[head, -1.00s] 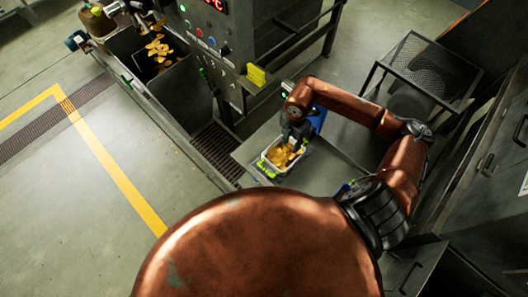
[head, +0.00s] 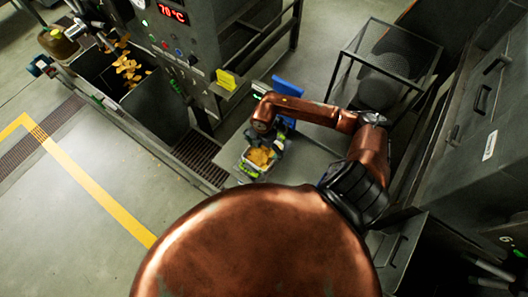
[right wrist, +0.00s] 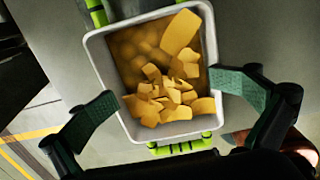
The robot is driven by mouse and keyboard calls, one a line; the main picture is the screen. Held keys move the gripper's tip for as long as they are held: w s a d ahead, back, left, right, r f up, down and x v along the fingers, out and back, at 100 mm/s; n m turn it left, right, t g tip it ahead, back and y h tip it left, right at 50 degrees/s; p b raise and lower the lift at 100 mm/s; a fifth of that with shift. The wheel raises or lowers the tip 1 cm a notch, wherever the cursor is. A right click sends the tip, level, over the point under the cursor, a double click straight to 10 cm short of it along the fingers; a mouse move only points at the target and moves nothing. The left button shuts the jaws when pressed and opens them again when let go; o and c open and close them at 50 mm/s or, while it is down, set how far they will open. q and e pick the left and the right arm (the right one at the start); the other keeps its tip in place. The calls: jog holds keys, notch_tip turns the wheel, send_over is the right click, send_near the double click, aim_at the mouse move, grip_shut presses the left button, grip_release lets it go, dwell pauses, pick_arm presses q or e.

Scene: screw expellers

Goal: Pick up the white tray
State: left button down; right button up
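The white tray (head: 243,166) stands on a grey table in the head view, filled with yellow flat pieces (head: 259,157). In the right wrist view the tray (right wrist: 207,32) is large and slightly tilted in the picture. My right gripper (head: 265,145) is over the tray. In the right wrist view the right gripper (right wrist: 163,88) has its fingers wide apart, one at each long side of the tray. Their pad tips overlap the side rims in the picture; I cannot tell if they touch. My left gripper is not in view.
A machine with a red display (head: 173,13) and an open bin of yellow pieces (head: 128,70) stand at the upper left. A blue object (head: 288,84) is behind my right arm. A mesh-topped frame (head: 395,52) and grey cabinets (head: 490,150) are at the right.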

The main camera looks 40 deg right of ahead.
jog(key=shift+s+f, duration=0.25)
jog(key=shift+f, duration=0.35)
jog(key=c, duration=0.4)
jog(key=shift+r, duration=0.15)
jog(key=c, duration=0.5)
jog(key=shift+w, duration=0.1)
jog(key=c, duration=1.4)
jog(key=shift+r, duration=0.1)
grip_shut()
